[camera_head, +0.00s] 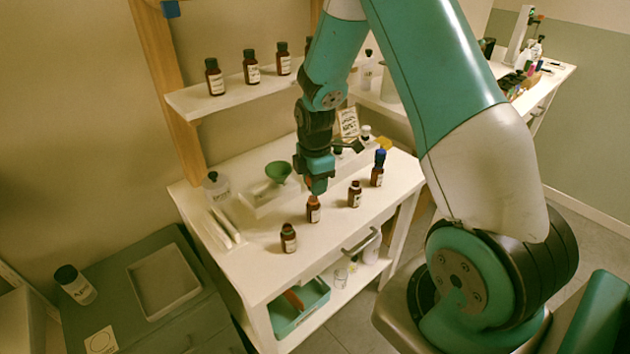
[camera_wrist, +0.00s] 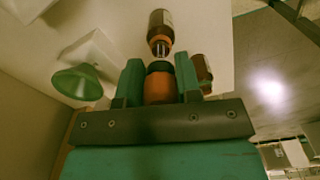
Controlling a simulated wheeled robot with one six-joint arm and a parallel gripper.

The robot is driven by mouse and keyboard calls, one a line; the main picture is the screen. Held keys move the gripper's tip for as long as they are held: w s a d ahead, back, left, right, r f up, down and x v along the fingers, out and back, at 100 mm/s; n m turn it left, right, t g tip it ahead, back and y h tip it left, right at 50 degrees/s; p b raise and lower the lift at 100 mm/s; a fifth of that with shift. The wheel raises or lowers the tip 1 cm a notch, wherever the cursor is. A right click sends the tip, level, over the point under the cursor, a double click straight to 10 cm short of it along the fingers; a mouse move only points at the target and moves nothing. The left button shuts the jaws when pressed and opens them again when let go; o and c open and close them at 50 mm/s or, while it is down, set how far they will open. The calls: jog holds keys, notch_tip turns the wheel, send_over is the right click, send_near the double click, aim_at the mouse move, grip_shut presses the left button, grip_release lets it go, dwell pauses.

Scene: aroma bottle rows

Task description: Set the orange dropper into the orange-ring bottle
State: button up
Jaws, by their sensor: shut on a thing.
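My gripper (camera_head: 317,188) is shut on the orange dropper (camera_wrist: 158,88), whose orange bulb sits between the two fingers (camera_wrist: 159,84) in the wrist view. The dropper's dark collar and short glass tube point toward the orange-ring bottle (camera_wrist: 160,24). This brown bottle has a pale label and an orange ring at its neck. In the head view the bottle (camera_head: 313,212) stands upright on the white table directly below my gripper. The tube overlaps the bottle's mouth in the wrist view; I cannot tell whether its tip is inside.
Brown bottles stand in the same row: one in front (camera_head: 288,239), one behind (camera_head: 354,194), and one with a blue top (camera_head: 378,168). A green funnel (camera_head: 279,171) stands behind on a white stand. A shelf (camera_head: 240,94) with several bottles is above. The table's front edge is close.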

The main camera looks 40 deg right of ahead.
jog(key=shift+f, duration=0.15)
jog(key=shift+f+b, duration=1)
jog(key=shift+f, duration=0.3)
jog(key=o, duration=0.7)
jog(key=shift+c, duration=0.2)
jog(key=shift+r, duration=0.15)
notch_tip(320, 180, up, 7)
jog(key=p, duration=0.6)
